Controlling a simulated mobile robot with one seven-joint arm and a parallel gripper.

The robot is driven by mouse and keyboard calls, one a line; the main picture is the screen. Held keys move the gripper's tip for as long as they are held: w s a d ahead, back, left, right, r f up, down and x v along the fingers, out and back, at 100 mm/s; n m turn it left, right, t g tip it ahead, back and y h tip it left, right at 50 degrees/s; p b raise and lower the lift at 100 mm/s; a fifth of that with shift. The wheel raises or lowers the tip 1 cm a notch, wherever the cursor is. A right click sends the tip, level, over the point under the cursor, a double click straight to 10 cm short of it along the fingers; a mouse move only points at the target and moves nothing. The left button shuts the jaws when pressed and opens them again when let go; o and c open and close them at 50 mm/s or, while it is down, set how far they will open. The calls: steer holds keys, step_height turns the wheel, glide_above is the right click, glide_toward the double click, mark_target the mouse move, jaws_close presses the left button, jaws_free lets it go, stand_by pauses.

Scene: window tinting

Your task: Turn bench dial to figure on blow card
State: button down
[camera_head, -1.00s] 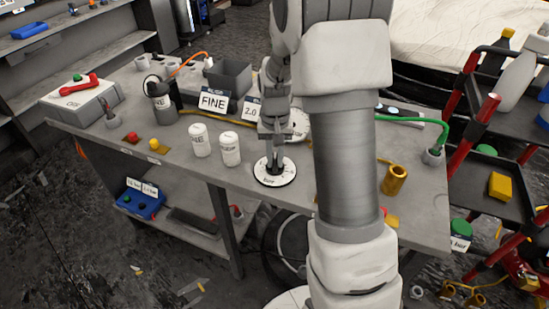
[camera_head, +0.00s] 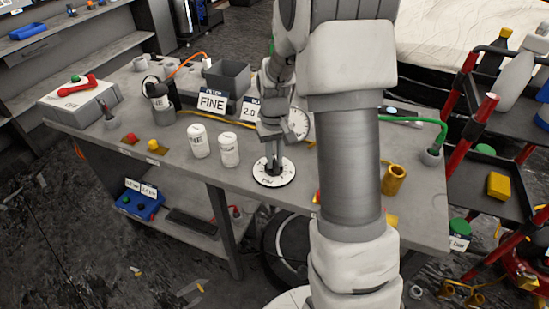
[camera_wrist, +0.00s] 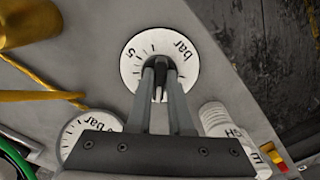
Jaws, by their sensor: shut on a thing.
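The bench dial is a round white plate (camera_head: 273,179) with a dark knob, near the front edge of the bench. In the wrist view its face (camera_wrist: 185,72) shows a "5", tick marks and "bar". My gripper (camera_head: 272,165) points down and is shut on the knob; it also shows in the wrist view (camera_wrist: 160,82). The fingers hide much of the knob, and I cannot read where it points. The blow card (camera_head: 249,110), with a blue header and "2.0", stands behind the dial, partly hidden by my wrist.
Two white bottles (camera_head: 198,141) (camera_head: 229,150) stand left of the dial. A FINE card (camera_head: 212,103) stands behind them. A round gauge (camera_head: 298,123) sits behind my wrist. A brass cylinder (camera_head: 394,179) and green hose (camera_head: 427,122) are to the right.

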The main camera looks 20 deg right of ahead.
mark_target(275, 161)
steer(key=c, duration=0.8)
jaws_free()
steer(key=shift+r, duration=0.1)
step_height(275, 161, up, 17)
steer(key=shift+r+p, duration=0.15)
steer(key=shift+p, duration=0.85)
steer(key=s+a+r+t, duration=0.1)
steer(key=s+a+t, duration=0.1)
steer(key=s, duration=0.5)
steer(key=s+a+r+t, duration=0.1)
steer(key=s+a+r, duration=0.1)
steer(key=s+a, duration=0.2)
steer(key=s+a+r+n+t, duration=0.1)
steer(key=s+a+r+t, duration=0.1)
steer(key=s, duration=0.8)
steer(key=shift+a+r+t, duration=0.15)
steer(key=shift+a+t, duration=0.15)
steer(key=shift+a, duration=0.35)
